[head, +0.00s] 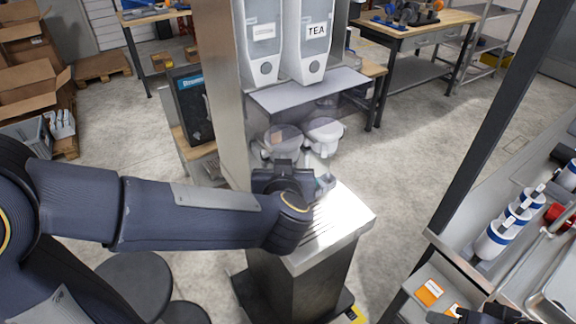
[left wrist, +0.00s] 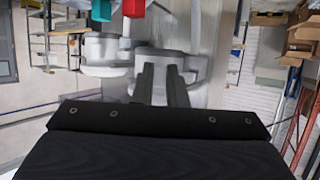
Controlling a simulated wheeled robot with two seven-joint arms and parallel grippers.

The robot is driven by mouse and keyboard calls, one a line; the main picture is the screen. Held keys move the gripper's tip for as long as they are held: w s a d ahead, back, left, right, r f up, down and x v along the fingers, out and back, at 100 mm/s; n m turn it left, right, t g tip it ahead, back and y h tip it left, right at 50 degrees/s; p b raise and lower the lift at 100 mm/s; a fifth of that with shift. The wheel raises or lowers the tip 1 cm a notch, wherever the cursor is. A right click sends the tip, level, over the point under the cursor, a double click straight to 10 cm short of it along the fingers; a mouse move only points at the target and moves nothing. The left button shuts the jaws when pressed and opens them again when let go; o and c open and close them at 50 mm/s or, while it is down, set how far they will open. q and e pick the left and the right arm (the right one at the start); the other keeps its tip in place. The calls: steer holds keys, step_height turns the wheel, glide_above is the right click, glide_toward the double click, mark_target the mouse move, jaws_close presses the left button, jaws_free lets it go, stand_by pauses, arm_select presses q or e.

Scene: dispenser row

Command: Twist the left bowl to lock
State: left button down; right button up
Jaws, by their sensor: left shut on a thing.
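The left bowl (head: 283,138) is a clear, pale bowl under the counter-like shelf, beside a similar right bowl (head: 324,132). My left gripper (head: 284,164) reaches the left bowl from the front, shut on its near side. The left wrist view shows its two dark fingers (left wrist: 165,85) close together against the left bowl (left wrist: 200,66), with the other bowl (left wrist: 103,50) to the left. The exact grip contact is hidden by the fingers. A dark part at the lower right edge looks like my right gripper (head: 488,315), mostly cut off; its jaws are unclear.
Two white dispensers, one marked TEA (head: 317,38), hang above a grey shelf (head: 308,92). A metal-topped stand (head: 345,215) is below my left gripper. A post (head: 222,90) stands close left. A counter with white-blue bottles (head: 497,240) is at right.

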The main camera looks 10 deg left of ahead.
arm_select(q)
steer(key=shift+a, duration=0.1)
stand_by(0.3)
steer(key=c, duration=1.4)
jaws_free()
steer(key=shift+o, duration=0.2)
steer(key=p+v, duration=0.1)
steer(key=v, duration=0.6)
steer(key=shift+s+r+h, duration=0.15)
steer(key=shift+s+h, duration=0.15)
steer(key=shift+s, duration=0.1)
step_height(320, 180, up, 4)
steer(key=w+t+h, duration=0.1)
steer(key=t+h, duration=0.1)
steer(key=h, duration=0.4)
steer(key=s+a+f+g, duration=0.4)
steer(key=s+a+f, duration=0.1)
steer(key=s, duration=0.3)
steer(key=s+a+f+g, duration=0.5)
steer(key=s+f, duration=0.2)
steer(key=s, duration=0.1)
steer(key=shift+s+a+m, duration=0.15)
steer(key=shift+s+m, duration=0.25)
